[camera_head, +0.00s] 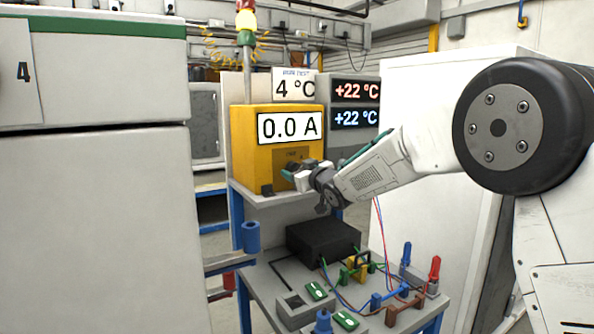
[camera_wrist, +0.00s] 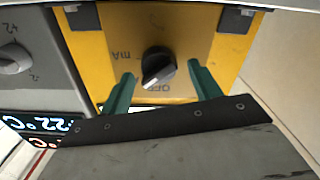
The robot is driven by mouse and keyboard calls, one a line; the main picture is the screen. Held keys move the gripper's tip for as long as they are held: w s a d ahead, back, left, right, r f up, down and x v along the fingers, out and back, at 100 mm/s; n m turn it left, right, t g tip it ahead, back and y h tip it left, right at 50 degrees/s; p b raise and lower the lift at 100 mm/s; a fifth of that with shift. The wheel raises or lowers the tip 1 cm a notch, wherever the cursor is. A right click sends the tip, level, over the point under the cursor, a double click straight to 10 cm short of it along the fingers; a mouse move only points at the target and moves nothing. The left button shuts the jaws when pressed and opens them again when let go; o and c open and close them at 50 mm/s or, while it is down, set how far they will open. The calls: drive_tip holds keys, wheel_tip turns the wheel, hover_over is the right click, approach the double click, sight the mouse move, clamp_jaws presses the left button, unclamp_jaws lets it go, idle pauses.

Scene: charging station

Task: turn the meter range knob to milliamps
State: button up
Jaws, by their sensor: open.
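The yellow meter (camera_head: 242,150) stands on the shelf, and its display reads 0.0 A. In the wrist view its panel looks upside down, with a black range knob (camera_wrist: 158,64) at the middle. A mark "mA" (camera_wrist: 126,55) is left of the knob and "OFF" (camera_wrist: 153,88) is below it. A pale edge on the knob slants toward the lower left; I cannot tell surely which mark it points to. My gripper (camera_wrist: 161,72) is open, with its green fingers on either side of the knob and gaps visible. In the head view my gripper (camera_head: 300,176) hides much of the knob.
A grey unit with another knob (camera_wrist: 13,58) is left in the wrist view. Temperature displays (camera_head: 356,104) stand right of the meter. Below are a black box (camera_head: 323,241), clamps, wires and green switches on the bench. A white cabinet (camera_head: 105,220) fills the left.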

drive_tip(key=shift+w+a, duration=0.3)
drive_tip(key=shift+w, duration=0.1)
drive_tip(key=c, duration=1)
drive_tip(key=shift+o, duration=0.2)
drive_tip(key=m, duration=0.5)
drive_tip(key=shift+d, duration=0.1)
drive_tip(key=shift+w+d+m, duration=0.1)
drive_tip(key=shift+m, duration=2.3)
